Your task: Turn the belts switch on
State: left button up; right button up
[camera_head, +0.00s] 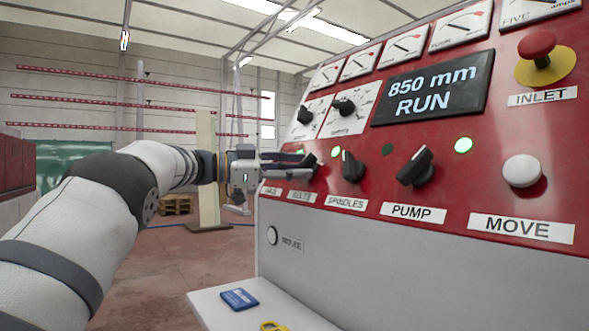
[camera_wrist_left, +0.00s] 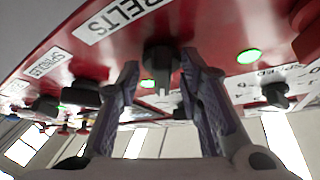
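The belts switch is a black rotary knob on the red sloping panel. In the left wrist view the belts switch (camera_wrist_left: 160,55) lies ahead, between the fingertips, under the white BELTS label (camera_wrist_left: 115,18). My left gripper (camera_wrist_left: 160,68) has its two dark fingers apart, one on each side of the knob; I cannot tell whether they touch it. In the head view my left gripper (camera_head: 306,164) reaches the panel's left part from the left, and its fingers largely hide the belts knob. The BELTS label (camera_head: 302,196) shows just below. My right gripper is not in view.
To the right are the SPINDLES knob (camera_head: 352,166), PUMP knob (camera_head: 415,167), white MOVE button (camera_head: 521,171) and red INLET mushroom button (camera_head: 537,47). The display (camera_head: 432,88) reads "850 mm RUN". A shelf (camera_head: 262,316) below holds a blue packet (camera_head: 239,299).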

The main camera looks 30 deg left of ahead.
pick_arm(q)
jog(key=v, duration=1.2)
jog(key=shift+r, duration=0.1)
